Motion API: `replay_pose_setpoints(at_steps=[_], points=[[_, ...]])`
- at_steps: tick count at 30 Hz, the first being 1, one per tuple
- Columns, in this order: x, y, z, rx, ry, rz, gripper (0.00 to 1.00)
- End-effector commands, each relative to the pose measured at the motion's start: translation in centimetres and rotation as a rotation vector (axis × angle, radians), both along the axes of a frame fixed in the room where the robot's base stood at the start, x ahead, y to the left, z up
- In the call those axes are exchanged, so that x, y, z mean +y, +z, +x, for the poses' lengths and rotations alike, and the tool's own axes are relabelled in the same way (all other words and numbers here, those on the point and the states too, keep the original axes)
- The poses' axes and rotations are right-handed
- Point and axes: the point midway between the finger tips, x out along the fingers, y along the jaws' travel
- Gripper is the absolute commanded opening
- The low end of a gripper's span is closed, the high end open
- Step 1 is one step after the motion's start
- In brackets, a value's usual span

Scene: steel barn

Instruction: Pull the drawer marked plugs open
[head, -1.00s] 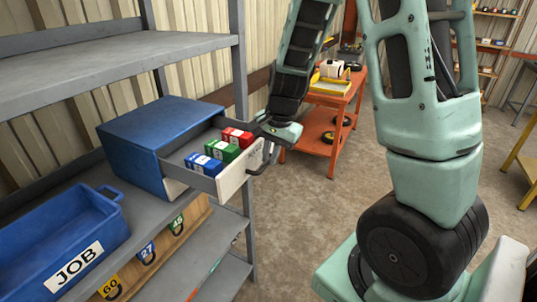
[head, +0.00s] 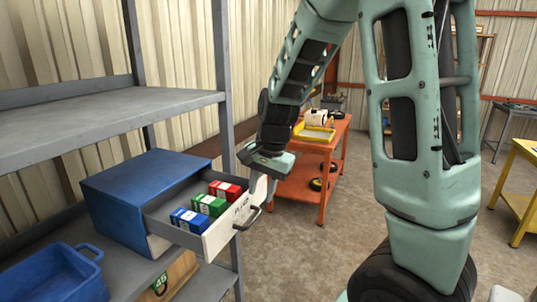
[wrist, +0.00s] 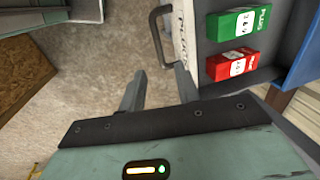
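The blue cabinet (head: 130,195) stands on the grey shelf with its grey drawer (head: 160,212) pulled well out. The drawer's pale front (head: 222,232) carries dark lettering, only partly readable, and a dark bar handle (head: 247,219). Blue, green and red boxes lie inside; the green box (wrist: 238,22) and red box (wrist: 232,65) show in the wrist view, the green one lettered like "PLUG". My gripper (wrist: 160,85) is open and empty, its two fingers apart. The handle (wrist: 157,38) lies beyond the fingertips, not between them. In the head view my gripper (head: 262,187) is beside the drawer front.
A blue bin (head: 55,278) sits on the shelf at lower left. A grey shelf post (head: 225,135) stands behind the drawer. An orange cart (head: 325,150) with a yellow tray is behind my arm. A yellow table (head: 525,160) is at right. Concrete floor lies clear between.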

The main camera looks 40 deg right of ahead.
Motion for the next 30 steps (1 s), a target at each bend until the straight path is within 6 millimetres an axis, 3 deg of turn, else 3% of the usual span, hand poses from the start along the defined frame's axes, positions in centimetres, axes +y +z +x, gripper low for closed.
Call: replay_pose_setpoints(at_steps=[9, 15, 30], points=[[-0.5, 7.2, -1.2, -0.007, 0.001, -0.001, 0.33], [-0.7, 9.9, -1.8, -0.002, 0.001, 0.000, 0.33], [-0.7, 10.8, -2.0, 0.000, 0.000, 0.000, 0.33]])
